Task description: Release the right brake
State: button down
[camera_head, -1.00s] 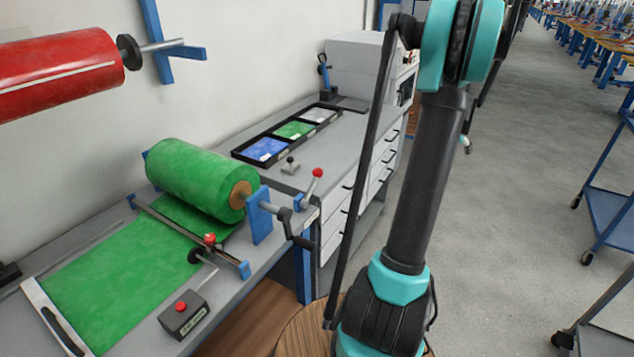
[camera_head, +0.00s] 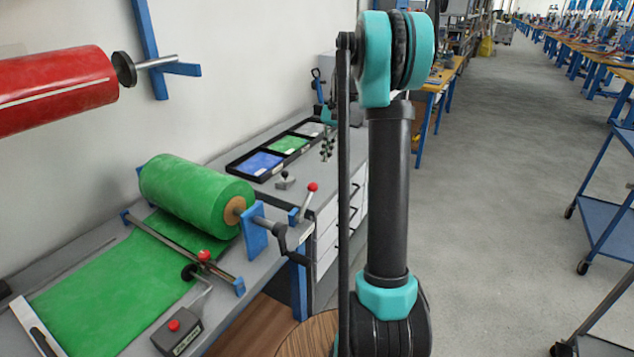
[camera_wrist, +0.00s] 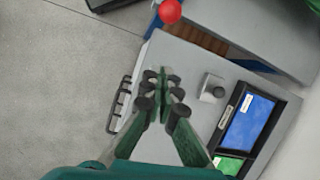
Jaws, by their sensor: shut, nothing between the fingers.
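The brake lever (camera_head: 307,201) stands tilted to the right on a blue bracket at the right end of the green roll (camera_head: 195,197), topped by a red ball. In the wrist view its red ball (camera_wrist: 170,11) shows at the top edge. My gripper (camera_head: 327,150) hangs above the bench behind and to the right of the lever, apart from it. In the wrist view my gripper's fingertips (camera_wrist: 160,88) are together and empty, beside the bench's drawer side. The lever's lower part is partly hidden by the roll's crank in the head view.
A black crank handle (camera_head: 287,232) sits just in front of the lever. A small grey block with a dark knob (camera_head: 285,181) and a black tray (camera_head: 236,170) with blue, green and white samples lie behind. A red roll (camera_head: 55,88) juts from the wall. Open floor lies at right.

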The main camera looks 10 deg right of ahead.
jog(key=x, duration=1)
jog(key=shift+f, duration=0.1)
jog(key=shift+s+a+r, duration=0.2)
jog(key=shift+s+r, duration=0.2)
jog(key=shift+s, duration=0.05)
jog(key=shift+s+a+r, duration=0.25)
jog(key=shift+s+r, duration=0.15)
jog(key=shift+s+a+r, duration=0.3)
jog(key=shift+s+r, duration=0.2)
jog(key=shift+a+r, duration=0.1)
jog(key=shift+r, duration=0.05)
